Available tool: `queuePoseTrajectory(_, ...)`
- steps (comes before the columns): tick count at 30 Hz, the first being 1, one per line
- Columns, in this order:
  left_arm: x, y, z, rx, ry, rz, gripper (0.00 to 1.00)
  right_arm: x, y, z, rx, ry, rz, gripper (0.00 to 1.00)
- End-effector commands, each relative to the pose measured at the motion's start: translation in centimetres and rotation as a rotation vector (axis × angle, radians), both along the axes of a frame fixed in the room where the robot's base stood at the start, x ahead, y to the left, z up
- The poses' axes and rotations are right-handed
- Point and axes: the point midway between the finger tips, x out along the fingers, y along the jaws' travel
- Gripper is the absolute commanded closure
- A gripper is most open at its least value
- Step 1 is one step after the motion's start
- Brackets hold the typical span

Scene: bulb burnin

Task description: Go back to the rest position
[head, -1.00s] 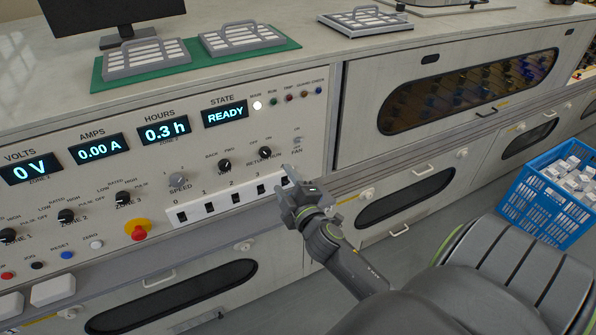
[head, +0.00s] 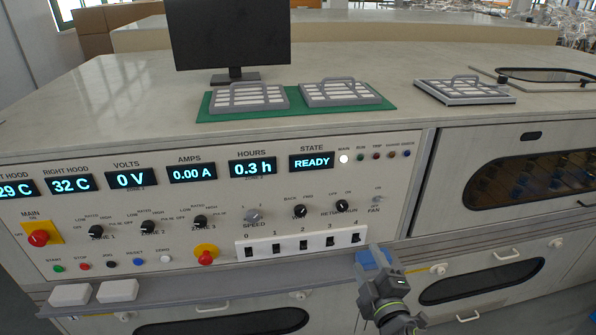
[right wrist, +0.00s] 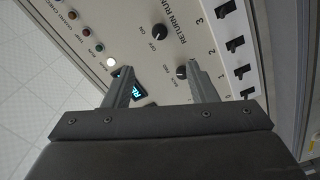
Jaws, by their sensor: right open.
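My right gripper (head: 376,262) is in front of the lower right of the control panel (head: 120,195), just below and right of the numbered switch strip (head: 303,244). In the right wrist view its two fingers (right wrist: 160,85) stand apart with nothing between them. The panel's knobs, the READY display and part of the switch strip (right wrist: 235,55) lie beyond the fingers. In the head view the STATE display (head: 311,161) reads READY and HOURS (head: 252,167) reads 0.3 h. My left gripper is out of view.
A ledge (head: 215,300) runs below the panel and holds two white blocks (head: 95,292). A small blue patch shows behind my right gripper. On the bench top are a monitor (head: 230,45), a green mat (head: 290,108) with two racks, and another rack (head: 464,91).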

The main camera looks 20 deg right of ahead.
Motion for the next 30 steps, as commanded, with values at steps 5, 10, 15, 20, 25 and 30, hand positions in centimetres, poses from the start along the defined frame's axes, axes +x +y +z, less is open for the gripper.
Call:
queuePoseTrajectory(5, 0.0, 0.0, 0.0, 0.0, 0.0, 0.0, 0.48, 0.1, -0.1, -0.9, 0.012, 0.017, -0.001, 0.48)
queuePoseTrajectory(10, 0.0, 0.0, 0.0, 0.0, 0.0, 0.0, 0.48, 0.1, -0.7, -7.8, 0.114, 0.143, -0.018, 0.48)
queuePoseTrajectory(15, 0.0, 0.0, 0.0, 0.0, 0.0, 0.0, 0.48, -2.0, -1.3, -19.0, 0.292, 0.344, -0.071, 0.48)
queuePoseTrajectory(20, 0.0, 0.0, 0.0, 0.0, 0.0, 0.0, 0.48, -6.3, -1.3, -28.8, 0.462, 0.525, -0.152, 0.48)
queuePoseTrajectory(25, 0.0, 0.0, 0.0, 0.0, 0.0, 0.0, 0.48, -12.9, -0.7, -37.8, 0.635, 0.706, -0.27, 0.48)
queuePoseTrajectory(30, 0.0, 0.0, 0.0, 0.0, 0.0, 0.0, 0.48, -21.2, 0.6, -44.9, 0.797, 0.872, -0.423, 0.48)
